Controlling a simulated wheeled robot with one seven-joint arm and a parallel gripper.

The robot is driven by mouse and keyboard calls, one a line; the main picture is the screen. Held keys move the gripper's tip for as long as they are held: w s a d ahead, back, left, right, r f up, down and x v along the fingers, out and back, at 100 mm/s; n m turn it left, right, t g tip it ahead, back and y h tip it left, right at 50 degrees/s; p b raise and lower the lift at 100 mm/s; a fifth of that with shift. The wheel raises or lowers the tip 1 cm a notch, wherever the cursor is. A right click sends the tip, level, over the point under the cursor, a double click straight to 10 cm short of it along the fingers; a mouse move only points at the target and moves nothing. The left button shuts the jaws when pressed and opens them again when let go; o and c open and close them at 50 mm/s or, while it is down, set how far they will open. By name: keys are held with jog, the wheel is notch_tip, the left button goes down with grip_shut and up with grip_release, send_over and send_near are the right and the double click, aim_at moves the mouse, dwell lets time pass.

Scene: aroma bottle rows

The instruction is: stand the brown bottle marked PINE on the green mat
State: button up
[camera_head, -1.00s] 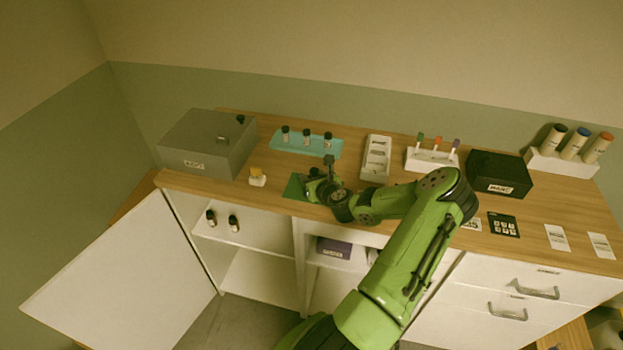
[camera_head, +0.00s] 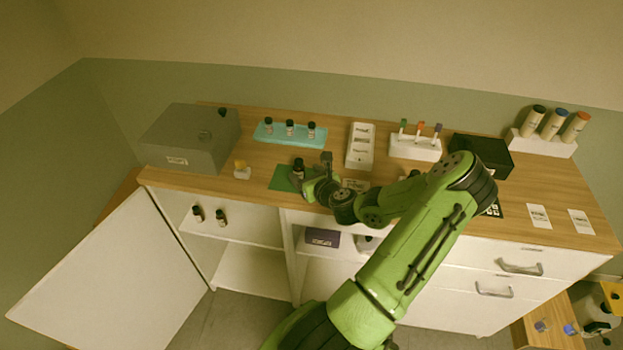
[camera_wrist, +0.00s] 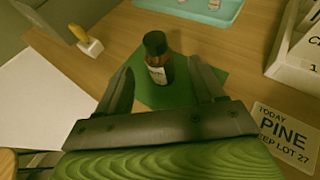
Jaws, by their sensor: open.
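A brown bottle with a black cap (camera_wrist: 158,62) stands upright on the green mat (camera_wrist: 183,95). Its pale label faces my gripper, but the print is too small to read. In the head view the bottle (camera_head: 298,168) stands on the mat (camera_head: 281,181), just left of my gripper (camera_head: 312,179). In the wrist view my gripper (camera_wrist: 163,88) is open, its fingers apart on either side in front of the bottle. A card reading TODAY PINE (camera_wrist: 285,133) lies on the counter right of the mat.
A teal tray (camera_head: 265,137) with several dark-capped bottles stands behind. A grey box (camera_head: 190,150) is at the left, with a yellow-topped stamp (camera_head: 241,170) beside it.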

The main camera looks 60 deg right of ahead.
jog(key=v, duration=0.4)
jog(key=shift+s+a+r, duration=0.15)
jog(key=shift+s+a, duration=0.05)
jog(key=shift+s, duration=0.1)
jog(key=w+a+r+n+g+y, duration=0.2)
jog(key=w+a+n+g+y, duration=0.15)
jog(key=a+n, duration=0.75)
jog(key=w+a+r+n+g+y, duration=0.2)
jog(key=w+a+n+y, duration=0.15)
jog(key=a+n, duration=0.75)
jog(key=s+a+r+n, duration=1.3)
jog(key=s+r+n, duration=0.2)
jog(key=n, duration=0.4)
jog(key=shift+s+n+g+h, duration=0.3)
jog(key=shift+s+g, duration=0.15)
jog(key=shift+d+r, duration=0.1)
